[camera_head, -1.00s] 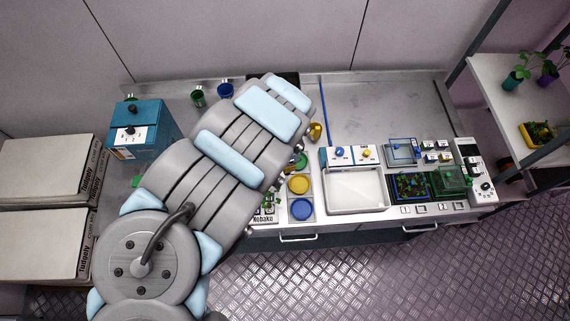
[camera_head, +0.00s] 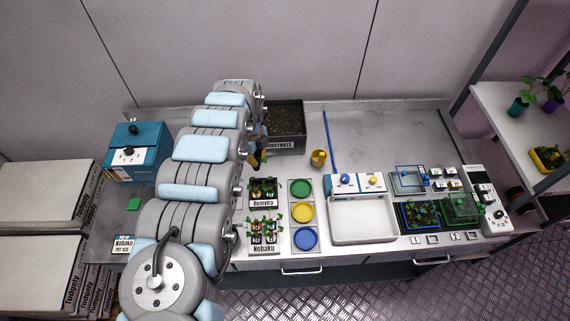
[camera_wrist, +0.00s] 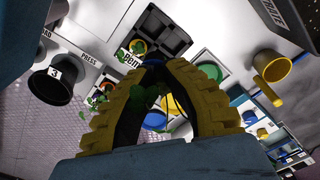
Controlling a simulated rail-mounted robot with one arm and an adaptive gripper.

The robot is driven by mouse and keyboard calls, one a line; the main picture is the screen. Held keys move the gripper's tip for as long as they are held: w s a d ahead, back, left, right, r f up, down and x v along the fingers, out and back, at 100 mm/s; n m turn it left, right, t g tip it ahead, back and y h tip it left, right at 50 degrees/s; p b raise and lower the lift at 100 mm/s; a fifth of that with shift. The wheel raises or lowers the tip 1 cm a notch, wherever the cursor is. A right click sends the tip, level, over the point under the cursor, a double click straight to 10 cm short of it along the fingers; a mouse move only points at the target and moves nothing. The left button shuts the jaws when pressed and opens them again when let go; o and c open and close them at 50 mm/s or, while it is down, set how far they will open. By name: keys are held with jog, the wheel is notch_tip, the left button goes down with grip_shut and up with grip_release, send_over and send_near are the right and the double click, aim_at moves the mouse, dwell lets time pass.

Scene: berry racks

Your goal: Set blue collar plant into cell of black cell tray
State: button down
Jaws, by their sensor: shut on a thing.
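My gripper (camera_wrist: 158,72) has yellow ribbed fingers, closed around a dark small plant (camera_wrist: 146,96). Its green leaves show dimly between the fingers, and a bit of blue shows at the fingertips; most of its collar is hidden. In the head view my gripper (camera_head: 256,157) is partly behind my arm, above the counter behind the tray labelled Bemvita. That black cell tray (camera_wrist: 176,40) shows past the fingertips in the wrist view, with some cells empty and a yellow-collared plant in one. In the head view it (camera_head: 280,195) stands behind a second black tray labelled Nobaku (camera_head: 282,240).
Green, yellow and blue dishes (camera_head: 302,212) stand right of the trays. A substrate bin (camera_head: 285,142) and a yellow mug (camera_head: 319,158) stand behind. A white basin (camera_head: 362,230) is further right. A black cup marked 3 (camera_wrist: 52,82) shows in the wrist view.

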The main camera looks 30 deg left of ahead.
jog(key=shift+s+a+f, duration=0.15)
jog(key=shift+s+a, duration=0.05)
jog(key=shift+a, duration=0.2)
jog(key=shift+f+b, duration=4.45)
jog(key=shift+f, duration=1.8)
jog(key=c, duration=1.2)
grip_release()
jog(key=shift+o, duration=0.2)
jog(key=shift+r, duration=0.1)
jog(key=shift+r+p, duration=3.7)
jog(key=shift+r, duration=0.8)
jog(key=shift+d+f, duration=0.1)
